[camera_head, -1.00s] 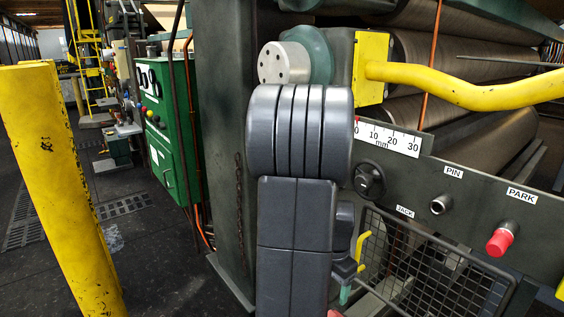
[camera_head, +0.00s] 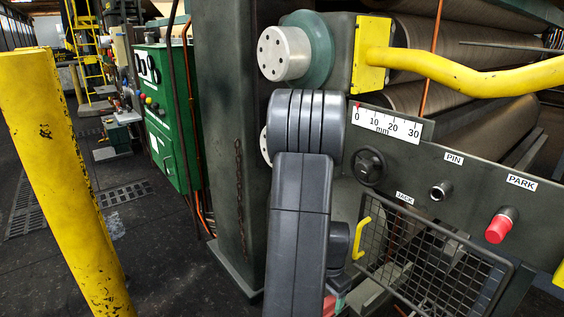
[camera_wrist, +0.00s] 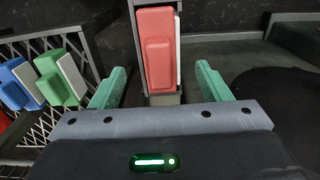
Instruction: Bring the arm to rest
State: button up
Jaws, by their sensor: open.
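My arm rises in the middle of the head view, in front of the machine frame, with its rounded grey joint near the scale plate. My gripper (camera_wrist: 160,88) shows in the wrist view with two green fingers wide apart. The fingers are apart and nothing is held between them. A red block (camera_wrist: 156,50) stands ahead of the gap between the fingers; I cannot tell how far beyond the fingertips it is. The gripper itself cannot be made out in the head view.
A yellow post (camera_head: 60,180) stands at the left, with a green cabinet (camera_head: 172,120) behind. A yellow bar (camera_head: 460,75) crosses above the panel with a red PARK knob (camera_head: 499,227). A mesh guard (camera_head: 430,265) is below. Blue (camera_wrist: 18,84) and green (camera_wrist: 56,80) blocks are left in the wrist view.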

jog(key=shift+r+p, duration=1.45)
jog(key=shift+r, duration=0.85)
